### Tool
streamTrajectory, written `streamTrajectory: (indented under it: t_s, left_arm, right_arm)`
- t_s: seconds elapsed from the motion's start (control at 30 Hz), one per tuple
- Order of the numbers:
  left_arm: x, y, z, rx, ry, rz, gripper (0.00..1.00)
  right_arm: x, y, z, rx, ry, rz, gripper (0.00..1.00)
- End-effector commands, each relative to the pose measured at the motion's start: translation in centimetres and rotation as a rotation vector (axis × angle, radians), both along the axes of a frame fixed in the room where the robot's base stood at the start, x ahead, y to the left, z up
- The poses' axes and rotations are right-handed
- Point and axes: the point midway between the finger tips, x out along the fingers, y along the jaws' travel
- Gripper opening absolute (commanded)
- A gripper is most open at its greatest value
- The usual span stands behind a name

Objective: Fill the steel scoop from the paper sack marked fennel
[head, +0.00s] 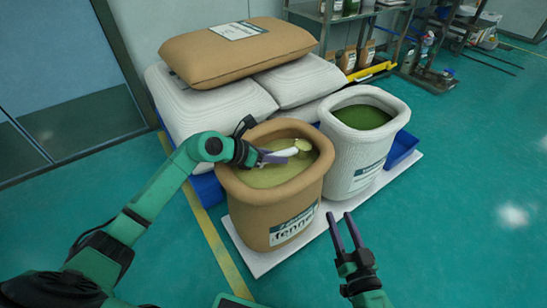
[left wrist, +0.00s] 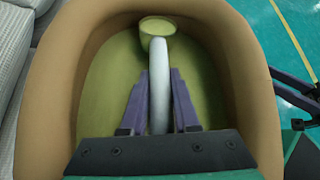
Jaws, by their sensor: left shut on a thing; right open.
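The brown paper sack marked fennel (head: 270,208) stands open, with greenish-yellow contents (head: 262,176) inside. My left gripper (head: 284,157) is over the sack's mouth, shut on the pale handle of the scoop (head: 303,147). In the left wrist view the handle (left wrist: 159,75) runs between the two fingers (left wrist: 160,85), and the scoop's bowl (left wrist: 156,30) lies toward the far rim. The bowl looks filled with greenish-yellow material. I cannot tell whether it touches the contents below. My right gripper (head: 345,232) is open and empty, in front of the sacks.
A white woven sack (head: 352,160) with dark green contents stands right of the fennel sack. Both stand on a white board (head: 335,212). Stacked full sacks (head: 238,50) lie behind, by a blue pallet (head: 402,150). Shelves stand at the back. The floor at right is clear.

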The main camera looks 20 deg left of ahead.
Motion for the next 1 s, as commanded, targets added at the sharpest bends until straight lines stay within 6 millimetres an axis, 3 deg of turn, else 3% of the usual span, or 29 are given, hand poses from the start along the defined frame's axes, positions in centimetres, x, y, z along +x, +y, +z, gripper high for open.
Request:
streamTrajectory:
  t_s: [1.0]
  left_arm:
    - [-2.3, 1.8, -0.2, 0.004, 0.005, -0.001, 0.0]
  right_arm:
    - [0.0, 0.0, 0.2, 0.001, 0.0, 0.001, 0.5]
